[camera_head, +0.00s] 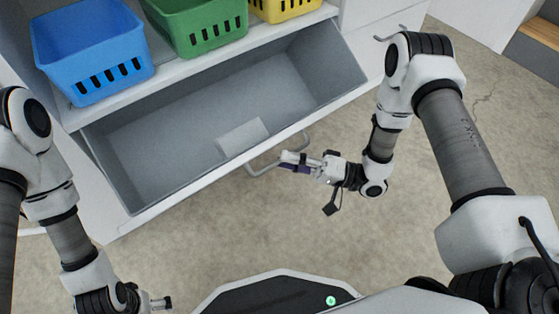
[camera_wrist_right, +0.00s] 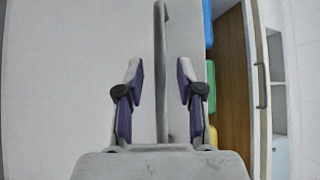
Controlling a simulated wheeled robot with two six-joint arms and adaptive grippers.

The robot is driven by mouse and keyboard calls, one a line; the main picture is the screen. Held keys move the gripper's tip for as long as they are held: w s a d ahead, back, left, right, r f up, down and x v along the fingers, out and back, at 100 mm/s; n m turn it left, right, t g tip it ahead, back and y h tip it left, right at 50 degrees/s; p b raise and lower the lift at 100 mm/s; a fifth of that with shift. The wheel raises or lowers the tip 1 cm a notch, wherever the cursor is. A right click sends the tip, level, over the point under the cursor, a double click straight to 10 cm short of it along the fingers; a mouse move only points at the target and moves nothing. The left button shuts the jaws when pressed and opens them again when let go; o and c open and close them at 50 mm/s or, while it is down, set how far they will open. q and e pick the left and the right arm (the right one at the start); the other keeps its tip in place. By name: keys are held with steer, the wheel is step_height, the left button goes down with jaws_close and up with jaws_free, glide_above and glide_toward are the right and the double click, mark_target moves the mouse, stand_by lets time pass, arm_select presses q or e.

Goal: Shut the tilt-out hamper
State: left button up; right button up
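The tilt-out hamper (camera_head: 170,135) is tipped open from the white cabinet, its grey inside facing up, with a small pale block or flap inside. A bar handle (camera_head: 262,170) is on its outer front. My right gripper (camera_head: 286,161) is at this handle. In the right wrist view, the handle (camera_wrist_right: 160,30) runs between the two spread fingers of the open gripper (camera_wrist_right: 160,75), with a gap on each side; the pale hamper front (camera_wrist_right: 80,80) is behind. My left gripper (camera_head: 163,303) is low at the left, away from the hamper; its fingers are too small to judge.
Blue (camera_head: 95,55), green (camera_head: 200,25) and yellow (camera_head: 285,8) baskets stand on the shelf (camera_head: 205,65) above the hamper. The concrete floor (camera_head: 300,235) before the hamper is clear apart from my own arms and base. A wooden surface (camera_head: 540,32) shows at the upper right.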

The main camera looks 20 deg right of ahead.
steer(key=shift+x, duration=1.05)
jaws_close()
steer(key=w+a+r+m+p, duration=0.1)
steer(key=w+r+p, duration=0.1)
steer(key=w+a+r+h+p, duration=0.1)
steer(key=w+r+p, duration=0.1)
steer(key=w+p, duration=0.1)
steer(key=w+a+r+m+h+p, duration=0.1)
steer(key=w+p, duration=0.1)
steer(key=w, duration=0.1)
steer(key=shift+r+m, duration=0.3)
steer(key=shift+r, duration=0.1)
steer(key=w+a+r+m+g+h+p, duration=0.1)
steer(key=w+a+r+p, duration=0.1)
steer(key=w, duration=0.6)
steer(key=shift+w+a+h, duration=0.3)
steer(key=shift+a, duration=0.15)
steer(key=shift+w, duration=0.15)
